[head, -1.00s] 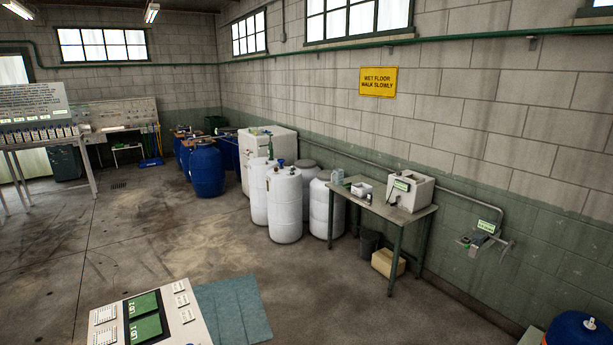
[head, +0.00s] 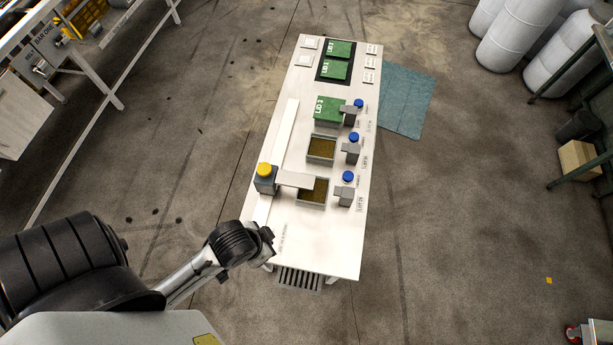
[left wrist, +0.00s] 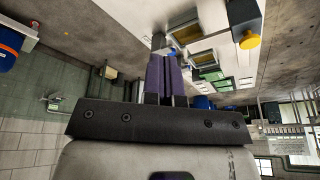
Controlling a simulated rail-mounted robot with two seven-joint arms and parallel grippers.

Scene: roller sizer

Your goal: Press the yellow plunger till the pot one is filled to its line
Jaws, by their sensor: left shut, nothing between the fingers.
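The yellow plunger (head: 264,170) tops a grey block at the left edge of the white bench (head: 295,245). A pale spout (head: 296,179) reaches right from the block over the nearest pot (head: 313,196), which holds brown contents. The plunger also shows at upper right in the left wrist view (left wrist: 250,40). A second brown-filled pot (head: 321,149) sits behind. I cannot tell which pot is one, and no fill line is readable. My left gripper (head: 271,240) is near the bench's front left corner, apart from the plunger. Its purple fingers (left wrist: 160,75) are shut and empty. My right gripper is out of view.
A green lid marked 3 (head: 328,110) covers the far pot position. Two more green lids (head: 338,58) lie on a dark pad at the back. Blue knobs (head: 348,176) line the right side of the pots. A drain grate (head: 298,281) lies by the bench's front.

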